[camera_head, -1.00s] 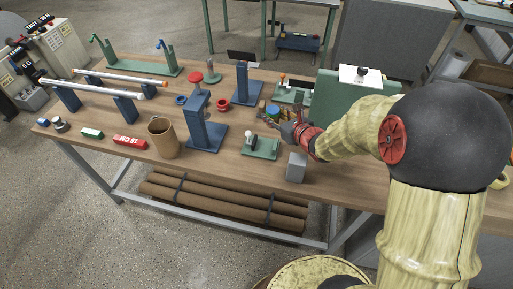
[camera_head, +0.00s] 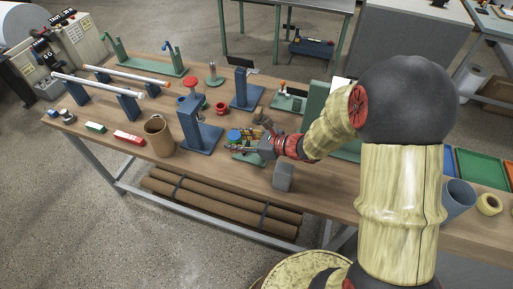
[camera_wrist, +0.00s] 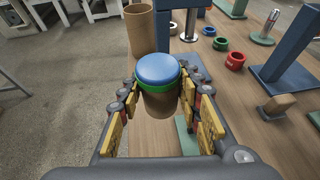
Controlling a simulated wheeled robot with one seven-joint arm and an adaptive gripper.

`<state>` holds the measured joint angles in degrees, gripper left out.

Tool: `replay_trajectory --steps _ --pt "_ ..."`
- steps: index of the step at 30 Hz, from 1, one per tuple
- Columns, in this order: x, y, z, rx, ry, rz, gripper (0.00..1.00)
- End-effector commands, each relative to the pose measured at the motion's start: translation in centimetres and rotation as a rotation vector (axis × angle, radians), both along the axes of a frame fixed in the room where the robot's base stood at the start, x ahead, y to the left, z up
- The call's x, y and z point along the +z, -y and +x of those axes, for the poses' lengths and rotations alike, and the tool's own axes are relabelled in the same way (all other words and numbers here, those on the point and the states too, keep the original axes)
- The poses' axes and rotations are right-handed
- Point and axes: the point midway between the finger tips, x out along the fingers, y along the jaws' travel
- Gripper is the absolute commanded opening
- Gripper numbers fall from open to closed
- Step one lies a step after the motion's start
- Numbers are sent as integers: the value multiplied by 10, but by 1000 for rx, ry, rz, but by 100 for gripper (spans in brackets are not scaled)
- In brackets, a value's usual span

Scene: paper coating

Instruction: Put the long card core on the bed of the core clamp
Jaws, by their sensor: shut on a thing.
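My gripper (camera_wrist: 158,92) is shut on a brown card core (camera_wrist: 165,103) with a blue cap and a green band at its upper end. The core stands roughly upright between the yellow finger pads. In the head view the core's blue end (camera_head: 234,135) shows at my gripper (camera_head: 238,146), over the near part of the bench. A green-based fixture (camera_head: 246,157) lies under my gripper and is partly hidden; part of its green base (camera_wrist: 187,140) shows behind the right finger. Whether it is the core clamp, and whether the core touches it, I cannot tell.
A wide brown tube (camera_head: 158,138) stands left of a tall blue stand (camera_head: 200,138). A grey block (camera_head: 283,177) sits near the front edge. Another green fixture with an orange knob (camera_head: 287,102) is farther back. Red and green boxes (camera_head: 128,137) lie left.

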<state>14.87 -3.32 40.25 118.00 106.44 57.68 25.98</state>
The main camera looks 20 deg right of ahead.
Motion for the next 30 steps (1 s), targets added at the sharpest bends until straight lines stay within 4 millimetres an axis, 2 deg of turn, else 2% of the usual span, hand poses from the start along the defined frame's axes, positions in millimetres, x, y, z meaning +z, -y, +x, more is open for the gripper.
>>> replay_trajectory --steps 1,6,12,22,27,30 --pt "-8 12 6 -4 0 0 10" --pt "-26 46 21 -5 -2 1 10" --pt "-59 68 32 -3 -1 1 10" --pt "-78 83 39 -1 0 0 10" --pt "-104 85 40 0 -2 1 10" --pt "-111 85 41 -1 0 0 10"
